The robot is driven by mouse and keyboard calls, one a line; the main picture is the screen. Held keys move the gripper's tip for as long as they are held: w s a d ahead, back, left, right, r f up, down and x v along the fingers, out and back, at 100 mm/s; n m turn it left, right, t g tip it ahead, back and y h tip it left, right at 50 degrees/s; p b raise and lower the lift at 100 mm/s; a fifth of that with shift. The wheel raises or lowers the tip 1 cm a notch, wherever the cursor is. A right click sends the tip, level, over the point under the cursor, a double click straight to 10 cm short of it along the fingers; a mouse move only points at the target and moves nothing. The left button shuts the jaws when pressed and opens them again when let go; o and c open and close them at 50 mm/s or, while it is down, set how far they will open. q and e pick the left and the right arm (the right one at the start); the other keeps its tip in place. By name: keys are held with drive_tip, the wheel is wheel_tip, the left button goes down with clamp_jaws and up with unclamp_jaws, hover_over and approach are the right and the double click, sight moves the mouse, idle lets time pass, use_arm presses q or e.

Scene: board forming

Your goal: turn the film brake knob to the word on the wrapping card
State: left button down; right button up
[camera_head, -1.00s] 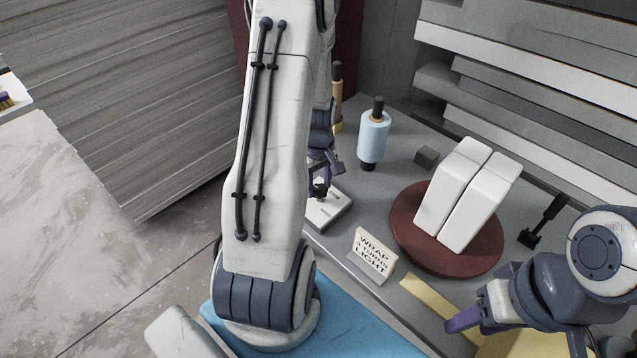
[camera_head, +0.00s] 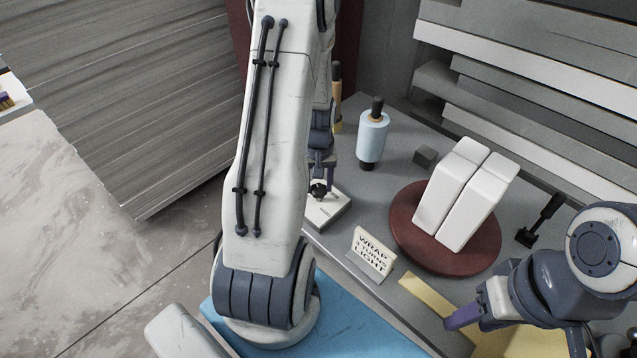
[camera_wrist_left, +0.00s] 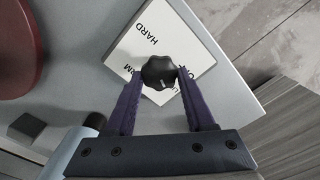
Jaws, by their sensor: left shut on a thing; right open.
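The film brake knob (camera_wrist_left: 158,72) is black and lobed, on a white plate (camera_wrist_left: 150,35) with printed words. HARD is readable; other words are partly hidden by the knob and fingers. My left gripper (camera_wrist_left: 160,80) is shut on the knob, one purple finger on each side. In the head view, the knob (camera_head: 318,190) and plate (camera_head: 328,210) sit at the table's left edge, below my left gripper (camera_head: 320,178). The wrapping card (camera_head: 371,254) stands upright and reads WRAP, TURNS, LIGHT; its small number is unclear. My right gripper (camera_head: 490,312) is open at lower right, apart from the knob.
White blocks (camera_head: 463,195) stand on a dark red turntable (camera_head: 405,232). A light blue film roll (camera_head: 372,138) stands behind the plate, near a small grey block (camera_head: 425,155). A yellow strip (camera_head: 427,298) lies in front. A black tool (camera_head: 540,220) lies at right.

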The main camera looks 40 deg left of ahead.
sight(318, 187)
idle(0.3)
use_arm(q)
drive_tip(key=shift+c, duration=1.3)
unclamp_jaws()
drive_tip(key=shift+r, duration=0.1)
wheel_tip(318, 187, up, 10)
drive_tip(key=shift+r+b, duration=0.2)
drive_tip(key=shift+b, duration=0.1)
